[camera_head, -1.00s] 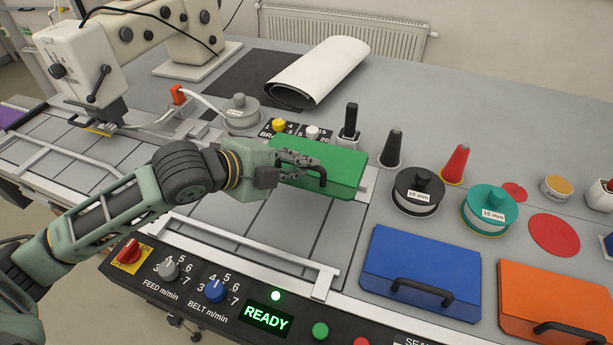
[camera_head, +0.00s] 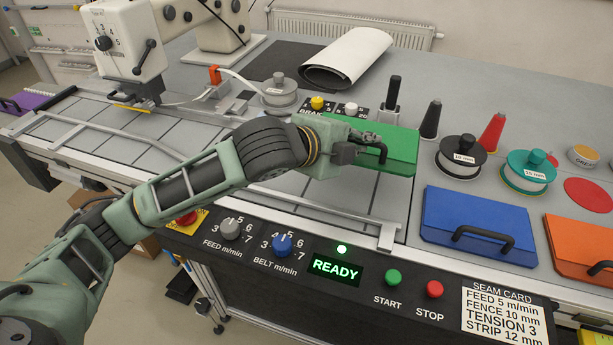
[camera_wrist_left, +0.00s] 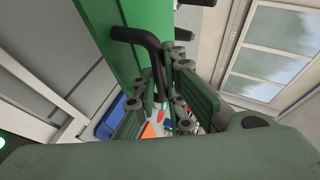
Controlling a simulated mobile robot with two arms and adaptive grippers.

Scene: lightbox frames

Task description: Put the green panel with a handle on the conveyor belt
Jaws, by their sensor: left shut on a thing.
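The green panel (camera_head: 391,146) has a black handle on its near side. My left gripper (camera_head: 372,145) is shut on this handle; the panel also fills the top of the left wrist view (camera_wrist_left: 138,50), with the handle (camera_wrist_left: 150,50) between the fingers. The panel is over the right end of the conveyor belt (camera_head: 120,135); whether it touches the surface below I cannot tell. The belt is grey with dark cross lines and runs left toward the sewing head. My arm hides part of it. My right gripper is not in view.
A blue panel (camera_head: 475,215) and an orange panel (camera_head: 585,245) with black handles lie to the right. Two tape reels (camera_head: 461,158) (camera_head: 527,172) and dark and red cones stand behind them. A white rail edges the belt's front, above the control panel (camera_head: 300,255).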

